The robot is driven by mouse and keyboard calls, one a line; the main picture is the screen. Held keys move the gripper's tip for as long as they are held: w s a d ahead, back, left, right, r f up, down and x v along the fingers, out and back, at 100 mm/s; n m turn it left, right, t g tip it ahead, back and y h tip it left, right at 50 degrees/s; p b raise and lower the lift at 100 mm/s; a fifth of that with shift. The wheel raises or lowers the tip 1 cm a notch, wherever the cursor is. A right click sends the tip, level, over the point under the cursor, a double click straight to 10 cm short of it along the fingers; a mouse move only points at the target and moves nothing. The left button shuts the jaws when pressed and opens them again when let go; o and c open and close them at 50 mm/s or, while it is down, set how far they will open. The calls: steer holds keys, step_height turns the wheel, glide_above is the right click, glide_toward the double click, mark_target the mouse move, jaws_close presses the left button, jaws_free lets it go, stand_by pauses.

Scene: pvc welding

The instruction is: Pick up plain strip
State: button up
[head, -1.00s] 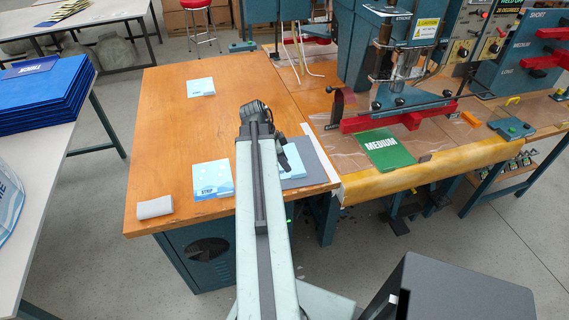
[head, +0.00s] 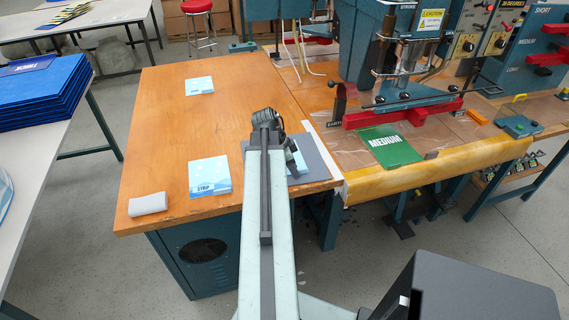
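A light-blue and white sheet marked STRIP (head: 209,173) lies on the wooden table. Another pale sheet, largely covered by my arm, lies on a grey mat (head: 318,165) at the table's right side. A smaller pale sheet (head: 200,85) lies at the back. None of these can be surely told as the plain strip. My arm reaches forward over the table, with its far end, where my gripper (head: 290,157) is, above the grey mat. The gripper's fingers are too small and hidden by the arm to read.
A whitish-grey block (head: 148,204) sits at the table's front left. A green MEDIUM sheet (head: 390,147) lies by the welding machine (head: 420,95) with its red bar. A stack of blue folders (head: 45,92) stands on the left table. The wooden table's middle left is clear.

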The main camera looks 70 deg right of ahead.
jaws_close()
stand_by(1.4)
